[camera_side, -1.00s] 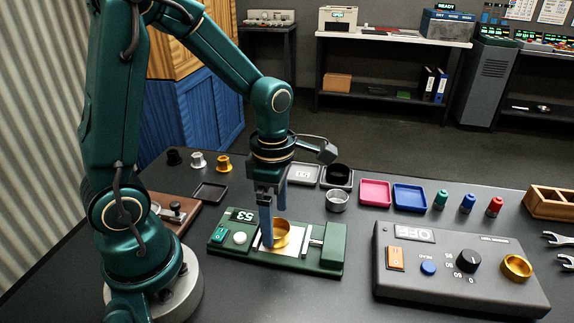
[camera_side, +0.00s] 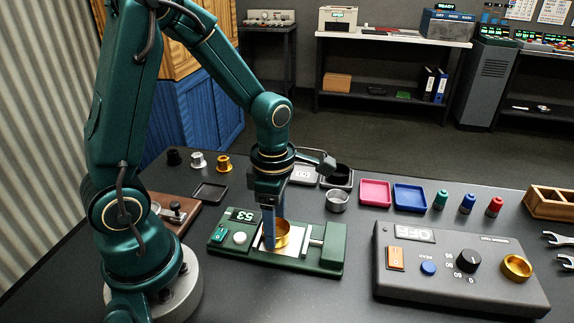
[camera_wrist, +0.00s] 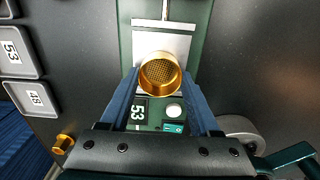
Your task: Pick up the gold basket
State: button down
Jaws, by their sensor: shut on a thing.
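The gold basket (camera_side: 283,233) is a small round cup standing upright on the silver plate of the green device (camera_side: 325,262). In the wrist view the basket (camera_wrist: 160,73) shows its open top and perforated floor. My gripper (camera_side: 273,243) points down over the device, with its blue fingers at the basket. In the wrist view my gripper (camera_wrist: 161,82) has one finger on each side of the basket, shut on it. The basket still appears to be down at the plate; its underside is hidden.
The device carries a display reading 53 (camera_side: 242,215), a green switch and a white knob. A grey control box (camera_side: 455,285) with another gold ring stands to the right. A silver basket (camera_side: 337,201) and pink (camera_side: 375,192) and blue trays (camera_side: 409,197) lie behind.

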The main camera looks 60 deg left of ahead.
jog(key=shift+r, duration=0.1)
jog(key=shift+r, duration=0.6)
jog(key=r, duration=0.3)
jog(key=shift+s+a, duration=0.1)
jog(key=shift+a, duration=0.25)
jog(key=s+a+r, duration=0.5)
jog(key=a+r, duration=0.1)
jog(key=a, duration=0.3)
notch_tip(320, 180, up, 3)
jog(key=m, duration=1.8)
send_over(282, 227)
jog(key=shift+w+d+r+m, duration=0.15)
jog(key=shift+r+m, duration=0.1)
jog(key=shift+m, duration=1.2)
jog(key=shift+w+r+m, duration=0.2)
jog(key=shift+m, duration=1.3)
jog(key=shift+w+d+r+m, duration=0.15)
jog(key=shift+r+m, duration=0.1)
jog(key=shift+m, duration=1.2)
jog(key=shift+a, duration=0.1)
